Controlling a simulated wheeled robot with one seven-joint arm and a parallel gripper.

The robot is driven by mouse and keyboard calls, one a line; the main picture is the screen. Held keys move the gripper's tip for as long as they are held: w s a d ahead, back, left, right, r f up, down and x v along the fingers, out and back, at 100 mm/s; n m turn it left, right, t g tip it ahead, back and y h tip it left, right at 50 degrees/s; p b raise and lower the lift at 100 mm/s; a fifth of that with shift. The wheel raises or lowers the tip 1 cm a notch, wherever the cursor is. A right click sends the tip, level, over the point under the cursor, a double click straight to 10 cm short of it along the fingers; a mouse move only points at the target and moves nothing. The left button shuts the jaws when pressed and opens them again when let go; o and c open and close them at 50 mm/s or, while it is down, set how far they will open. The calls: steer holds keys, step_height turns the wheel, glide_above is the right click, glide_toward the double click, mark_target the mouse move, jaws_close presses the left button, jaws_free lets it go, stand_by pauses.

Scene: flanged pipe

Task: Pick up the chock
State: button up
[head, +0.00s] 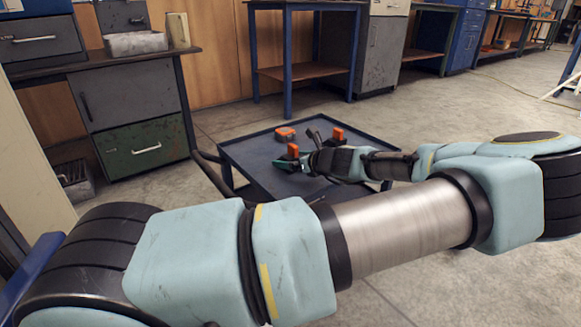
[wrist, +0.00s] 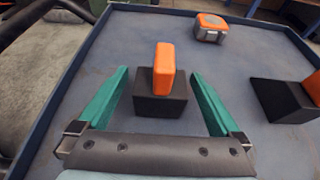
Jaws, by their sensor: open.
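A black chock with an upright orange grip (wrist: 164,66) sits on the cart's top in the wrist view, between the two teal fingers of my gripper (wrist: 160,78). A gap shows between the chock and each finger. My gripper is open and holds nothing. In the head view the orange grip of this chock (head: 292,149) shows beside my gripper (head: 287,164), and its black body is mostly hidden. A second chock with an orange grip (wrist: 282,98) lies to the right in the wrist view; its orange part also shows in the head view (head: 337,134).
An orange and grey tape-measure-like object (wrist: 210,28) sits toward the cart's far edge. The dark cart top (wrist: 100,45) has a raised rim. Workbenches and a green-drawered cabinet (head: 140,135) stand beyond it. Bare cart surface lies between the objects.

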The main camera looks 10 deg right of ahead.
steer(key=shift+w+a+f, duration=0.1)
steer(key=shift+w, duration=0.15)
jaws_close()
stand_by(0.7)
